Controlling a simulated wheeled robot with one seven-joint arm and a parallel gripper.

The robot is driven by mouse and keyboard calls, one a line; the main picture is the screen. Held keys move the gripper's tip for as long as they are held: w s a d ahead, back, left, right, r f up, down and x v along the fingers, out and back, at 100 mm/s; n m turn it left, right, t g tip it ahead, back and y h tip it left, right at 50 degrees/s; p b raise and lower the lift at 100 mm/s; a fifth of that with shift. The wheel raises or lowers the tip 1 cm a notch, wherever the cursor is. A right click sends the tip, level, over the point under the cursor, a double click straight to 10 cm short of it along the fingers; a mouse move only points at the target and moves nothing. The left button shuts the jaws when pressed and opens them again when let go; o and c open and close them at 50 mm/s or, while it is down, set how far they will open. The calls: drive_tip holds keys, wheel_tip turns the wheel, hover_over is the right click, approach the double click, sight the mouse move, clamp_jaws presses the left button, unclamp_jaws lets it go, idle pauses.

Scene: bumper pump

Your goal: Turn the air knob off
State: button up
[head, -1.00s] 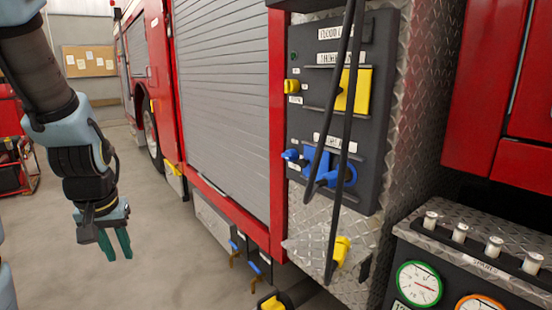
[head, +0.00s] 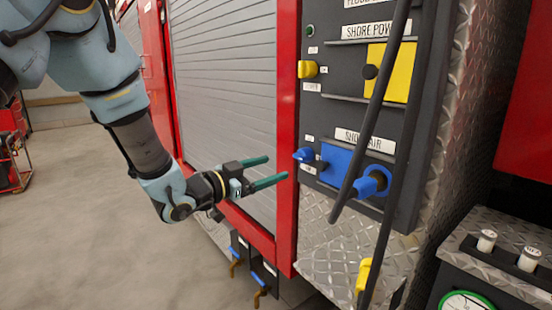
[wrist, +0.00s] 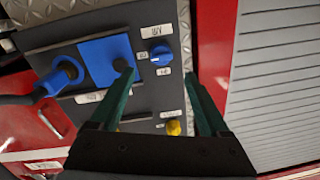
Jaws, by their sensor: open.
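The air knob is the small blue knob (head: 303,155) at the left of the shore air row on the dark panel. It also shows in the wrist view as a blue knob (wrist: 160,57) with a white mark, with small labels around it. My gripper (head: 278,169) is open and empty, its green fingers pointing at the panel, just left of the knob in the head view. In the wrist view the knob lies beyond the fingertips (wrist: 160,78), roughly between them. I see no contact.
A blue plate (head: 343,160) with a blue hose connector (head: 373,182) sits right of the knob. A yellow knob (head: 308,69) and yellow cover (head: 391,72) are above. Black cables (head: 370,120) hang in front of the panel. A grey shutter (head: 225,90) is at left.

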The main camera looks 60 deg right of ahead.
sight(298, 160)
drive_tip(key=p+x, duration=0.3)
drive_tip(key=x, duration=0.7)
drive_tip(key=shift+w+d, duration=0.1)
drive_tip(key=shift+d, duration=0.1)
drive_tip(key=shift+c, duration=0.4)
clamp_jaws()
